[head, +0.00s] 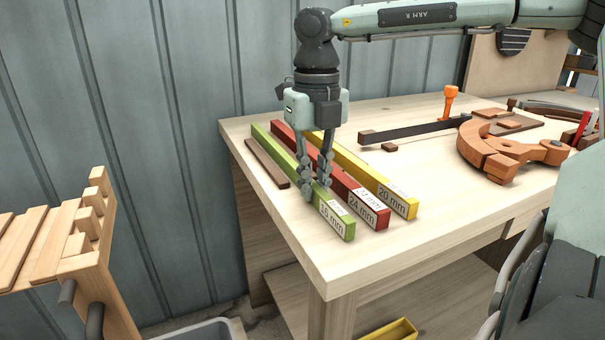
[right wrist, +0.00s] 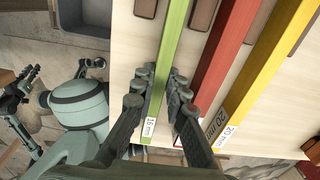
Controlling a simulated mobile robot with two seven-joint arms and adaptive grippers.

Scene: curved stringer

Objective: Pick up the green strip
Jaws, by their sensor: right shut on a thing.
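The green strip (head: 334,219), labelled 16 mm, lies on the pale wooden bench near its left edge. My right gripper (head: 316,190) points down over the strip's near part, one finger on each side, and is shut on it. In the right wrist view the green strip (right wrist: 174,40) runs between the two fingers (right wrist: 166,92), its labelled end below them. I see no clear gap under the strip. What seems to be my left gripper (right wrist: 20,90) shows small at the left of the right wrist view, too small to read its jaws.
A red strip (head: 348,188) and a yellow strip (head: 377,178) lie close to the right of the green one. A thin brown strip (head: 266,162) lies to its left. An orange clamp (head: 490,150) and a dark bar (head: 410,132) are farther right. The bench front is clear.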

